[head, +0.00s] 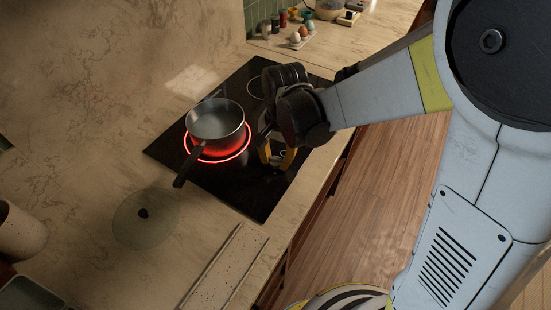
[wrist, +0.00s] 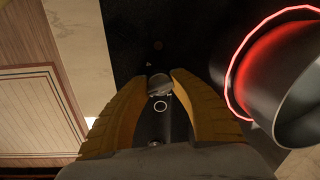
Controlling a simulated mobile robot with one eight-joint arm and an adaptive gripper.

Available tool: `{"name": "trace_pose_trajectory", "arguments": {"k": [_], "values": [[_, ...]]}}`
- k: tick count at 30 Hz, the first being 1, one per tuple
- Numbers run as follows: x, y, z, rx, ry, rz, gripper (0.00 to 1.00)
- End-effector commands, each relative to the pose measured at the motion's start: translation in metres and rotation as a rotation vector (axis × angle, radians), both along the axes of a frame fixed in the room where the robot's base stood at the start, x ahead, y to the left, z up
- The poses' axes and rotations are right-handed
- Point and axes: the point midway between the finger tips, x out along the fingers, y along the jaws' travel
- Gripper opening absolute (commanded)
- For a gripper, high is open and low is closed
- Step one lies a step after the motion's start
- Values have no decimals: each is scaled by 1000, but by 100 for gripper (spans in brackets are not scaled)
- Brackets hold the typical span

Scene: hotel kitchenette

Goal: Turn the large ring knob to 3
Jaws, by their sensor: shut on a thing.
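The black glass cooktop (head: 235,190) has one large ring (head: 216,158) glowing red, with a metal saucepan (head: 215,118) standing over it. In the wrist view the glowing ring (wrist: 232,85) and the pan (wrist: 300,115) are at the right. My gripper (head: 276,160) points down at the cooktop's right edge, beside the pan. In the wrist view my yellow fingers (wrist: 162,80) are closed around a small round metallic knob (wrist: 159,86), held between the fingertips. Its pointer and any numbers cannot be read. In the head view my gripper hides the knob.
The pan's dark handle (head: 184,172) juts toward the lower left. A glass lid (head: 145,216) lies on the counter left of the cooktop. A pale board (head: 227,270) lies at the front. Eggs on a tray (head: 296,40) and small jars stand at the back.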

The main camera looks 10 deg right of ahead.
Motion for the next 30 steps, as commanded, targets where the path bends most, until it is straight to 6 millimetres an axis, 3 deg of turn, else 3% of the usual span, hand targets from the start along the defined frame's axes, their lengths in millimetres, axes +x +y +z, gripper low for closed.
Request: {"name": "trace_pose_trajectory", "arguments": {"k": [12, 30], "values": [[-1, 0, -1, -2, 2, -275, 0], [-2, 0, -1, -2, 2, -358, 0]]}}
